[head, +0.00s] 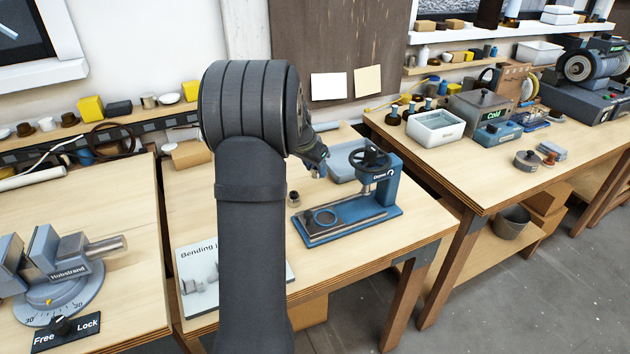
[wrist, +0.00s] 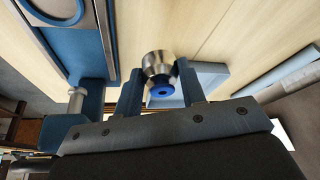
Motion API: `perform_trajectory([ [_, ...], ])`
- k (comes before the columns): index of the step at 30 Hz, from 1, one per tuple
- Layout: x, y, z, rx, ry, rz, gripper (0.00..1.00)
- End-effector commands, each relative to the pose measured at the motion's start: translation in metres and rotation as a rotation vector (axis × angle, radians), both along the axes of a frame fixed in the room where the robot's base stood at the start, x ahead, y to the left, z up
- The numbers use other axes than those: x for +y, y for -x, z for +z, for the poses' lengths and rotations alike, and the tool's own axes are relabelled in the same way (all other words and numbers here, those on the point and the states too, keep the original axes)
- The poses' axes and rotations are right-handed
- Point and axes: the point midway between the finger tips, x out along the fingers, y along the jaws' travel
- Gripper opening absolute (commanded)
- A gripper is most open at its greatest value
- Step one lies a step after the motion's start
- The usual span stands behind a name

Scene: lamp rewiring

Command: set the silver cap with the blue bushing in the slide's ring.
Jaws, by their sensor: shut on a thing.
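My gripper (wrist: 160,84) is shut on the silver cap (wrist: 157,58). The blue bushing (wrist: 162,89) shows at the cap's near end, between the two fingers. In the head view my arm hides most of the gripper, and the held cap cannot be made out clearly. The slide's blue ring (head: 336,217) lies on the base of the blue press (head: 380,185), and looks empty. Part of the ring also shows at the upper left of the wrist view (wrist: 64,23). The held cap is apart from the ring, off to its side.
A small dark metal piece (head: 293,199) stands on the table left of the press. A grey-blue flat box (head: 347,171) lies behind the press. A bending sheet (head: 195,285) lies at the table's front left.

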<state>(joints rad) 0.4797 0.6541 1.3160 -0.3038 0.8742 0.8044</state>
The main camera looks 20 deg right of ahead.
Motion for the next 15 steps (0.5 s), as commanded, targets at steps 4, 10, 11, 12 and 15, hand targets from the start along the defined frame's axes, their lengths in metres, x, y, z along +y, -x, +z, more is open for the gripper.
perform_trajectory([
  [4,0.002,0.006,0.016,0.000,-0.007,-0.043,0.11],
  [10,0.011,0.039,0.026,0.007,-0.028,-0.263,0.11],
  [11,0.013,0.045,0.027,0.007,-0.029,-0.304,0.11],
  [12,0.015,0.054,0.029,0.009,-0.031,-0.363,0.11],
  [15,0.020,0.073,0.033,0.008,-0.028,-0.499,0.11],
])
